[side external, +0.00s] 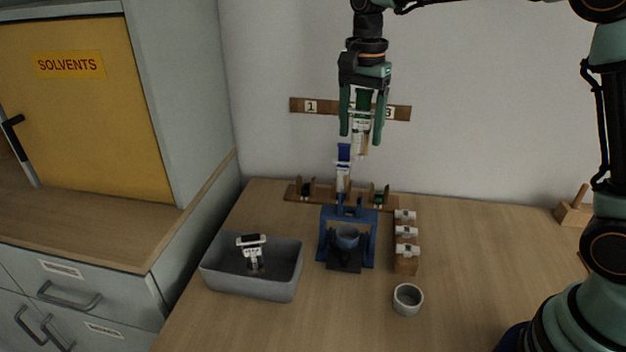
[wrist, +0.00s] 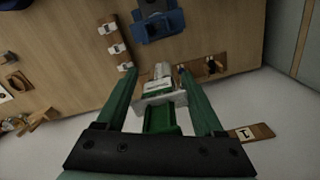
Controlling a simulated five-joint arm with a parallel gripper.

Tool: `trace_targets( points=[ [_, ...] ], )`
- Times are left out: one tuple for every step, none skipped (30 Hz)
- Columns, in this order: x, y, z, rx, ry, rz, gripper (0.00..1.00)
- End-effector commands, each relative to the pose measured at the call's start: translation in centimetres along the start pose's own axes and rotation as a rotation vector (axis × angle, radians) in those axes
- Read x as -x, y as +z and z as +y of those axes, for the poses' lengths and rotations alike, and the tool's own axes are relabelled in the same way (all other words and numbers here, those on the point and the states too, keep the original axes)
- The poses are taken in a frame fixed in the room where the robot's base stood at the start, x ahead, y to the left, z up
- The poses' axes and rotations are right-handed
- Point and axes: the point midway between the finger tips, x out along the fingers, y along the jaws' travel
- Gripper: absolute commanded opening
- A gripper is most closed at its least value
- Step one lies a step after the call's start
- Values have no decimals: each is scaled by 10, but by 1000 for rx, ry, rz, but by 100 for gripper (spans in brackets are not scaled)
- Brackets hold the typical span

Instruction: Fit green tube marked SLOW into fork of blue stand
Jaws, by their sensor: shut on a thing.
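My gripper (side external: 361,128) is shut on a green tube (side external: 361,103) with a pale label and clear lower end, held upright high above the table. Its label is too small to read. The tube also shows between the fingers in the wrist view (wrist: 161,117). The blue stand (side external: 327,237) is on the table, below and slightly left of the tube, with a grey cup in its frame. The stand's fork is hard to make out at this size. In the wrist view the blue stand (wrist: 155,28) is at the top, apart from the tube.
A wooden rack (side external: 293,193) behind the stand holds a tall blue-topped tube (side external: 343,160). A block with white clips (side external: 406,262) and a small cup (side external: 408,299) stand right. A numbered rail (side external: 400,113) is on the wall.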

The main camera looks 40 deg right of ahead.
Motion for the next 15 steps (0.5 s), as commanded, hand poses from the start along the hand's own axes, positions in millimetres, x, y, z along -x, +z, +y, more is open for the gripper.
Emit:
trace_targets(
  points=[
    [-2, 16, 3, 5, 0, 0, 14],
    [-3, 22, 4, 5, 0, 0, 14],
    [-4, 30, 6, 3, 1, 0, 14],
    [-6, 35, 7, 3, 2, 0, 14],
    [-7, 38, 8, 2, 1, 0, 14],
    [-8, 42, 10, 1, 1, 0, 14],
    [-8, 44, 10, 1, 1, 0, 14],
    [-9, 46, 10, 0, 1, 0, 14],
    [-10, 47, 11, -1, 2, 0, 14],
    [-11, 48, 11, -2, 3, 0, 14],
    [-12, 48, 11, -2, 3, 0, 14],
    [-14, 48, 11, -2, 3, 0, 14],
    [-15, 48, 11, -2, 3, 0, 14],
    [-16, 47, 11, -2, 3, 0, 14],
    [-18, 47, 11, -2, 2, 0, 14]
  ],
)
